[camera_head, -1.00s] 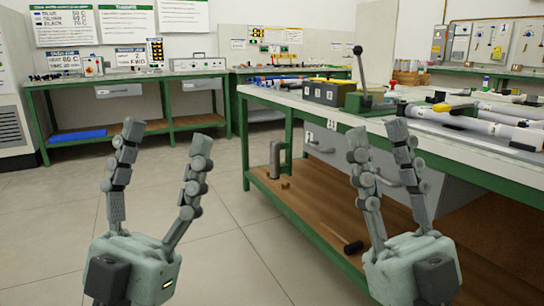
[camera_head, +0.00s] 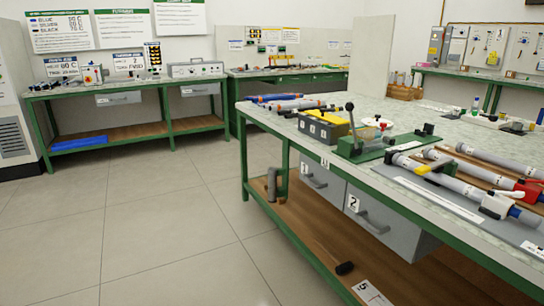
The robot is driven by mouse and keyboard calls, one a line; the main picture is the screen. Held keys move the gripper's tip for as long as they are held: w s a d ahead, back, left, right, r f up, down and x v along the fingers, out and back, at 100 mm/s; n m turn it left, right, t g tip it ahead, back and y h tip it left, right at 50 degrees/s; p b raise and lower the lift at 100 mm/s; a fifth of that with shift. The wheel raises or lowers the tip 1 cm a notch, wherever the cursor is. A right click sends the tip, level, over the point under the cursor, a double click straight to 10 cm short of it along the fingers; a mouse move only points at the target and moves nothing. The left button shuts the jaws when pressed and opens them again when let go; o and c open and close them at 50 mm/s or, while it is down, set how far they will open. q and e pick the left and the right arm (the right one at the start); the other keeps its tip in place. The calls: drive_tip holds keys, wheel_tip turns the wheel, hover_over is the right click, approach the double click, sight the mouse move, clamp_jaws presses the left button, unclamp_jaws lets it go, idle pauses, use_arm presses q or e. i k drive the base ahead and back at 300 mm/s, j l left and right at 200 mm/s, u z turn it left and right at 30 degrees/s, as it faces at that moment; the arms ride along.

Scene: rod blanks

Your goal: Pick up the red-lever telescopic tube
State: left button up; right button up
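Several grey telescopic tubes lie on the right workbench at the right edge of the head view. The tube with a red part (camera_head: 525,189) near its right end lies behind the front tube; this looks like the red-lever one. The front tube (camera_head: 465,186) carries a white lever block (camera_head: 495,204). A yellow lever (camera_head: 435,167) lies across the tubes' left part. Another grey tube (camera_head: 498,163) lies further back. Neither gripper is in view, and nothing is seen touching the tubes.
The workbench (camera_head: 350,172) has a green edge, a green lever fixture (camera_head: 375,146) and a black-yellow box (camera_head: 323,126). Blue and orange tubes (camera_head: 290,102) lie at its far left corner. Drawers (camera_head: 322,182) and a lower wooden shelf (camera_head: 320,235) are below. The floor at left is clear.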

sight(533, 192)
drive_tip(key=z, duration=1.35)
